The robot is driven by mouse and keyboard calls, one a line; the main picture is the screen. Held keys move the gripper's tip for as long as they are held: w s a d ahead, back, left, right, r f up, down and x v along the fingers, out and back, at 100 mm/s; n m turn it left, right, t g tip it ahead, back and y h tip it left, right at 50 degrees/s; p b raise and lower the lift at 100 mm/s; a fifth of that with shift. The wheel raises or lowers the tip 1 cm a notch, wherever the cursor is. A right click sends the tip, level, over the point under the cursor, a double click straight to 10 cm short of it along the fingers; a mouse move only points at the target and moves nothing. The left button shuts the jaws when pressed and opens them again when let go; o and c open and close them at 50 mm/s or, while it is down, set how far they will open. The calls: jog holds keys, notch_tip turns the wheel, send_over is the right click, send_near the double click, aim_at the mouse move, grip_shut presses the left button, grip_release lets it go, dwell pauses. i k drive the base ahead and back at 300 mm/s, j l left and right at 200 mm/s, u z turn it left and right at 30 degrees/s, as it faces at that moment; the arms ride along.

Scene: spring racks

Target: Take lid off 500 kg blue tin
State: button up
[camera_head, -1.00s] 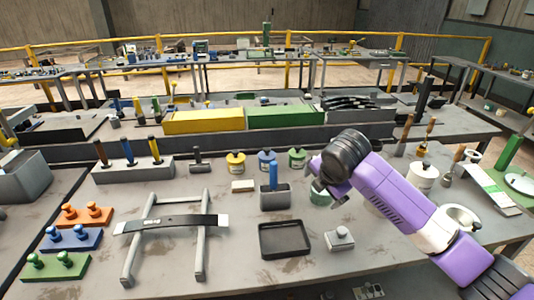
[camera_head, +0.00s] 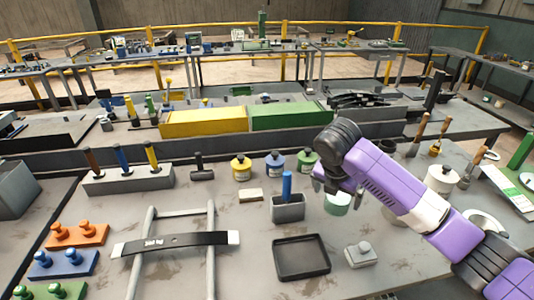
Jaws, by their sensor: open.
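The blue tin (camera_head: 275,165) stands upright at the back middle of the bench with its lid and small knob on top. Its label is too small to read. A yellow tin (camera_head: 241,168) stands to its left and a green tin (camera_head: 307,161) to its right. My gripper (camera_head: 328,190) is open, with nothing seen between its fingers. It points down, right of and nearer than the blue tin, apart from it, close above a pale green pot (camera_head: 338,205). My arm partly hides that pot.
A grey holder (camera_head: 288,210) with a blue-handled tool stands in front of the tins. A black tray (camera_head: 301,258), a grey knobbed block (camera_head: 361,254) and a leaf spring on a rack (camera_head: 176,243) lie nearer. A white pot (camera_head: 441,179) and brushes stand right.

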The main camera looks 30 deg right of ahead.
aim_at(275, 159)
jog(key=i+j, duration=0.1)
jog(key=i, duration=0.45)
jog(key=i+j, duration=0.1)
jog(key=i, duration=0.4)
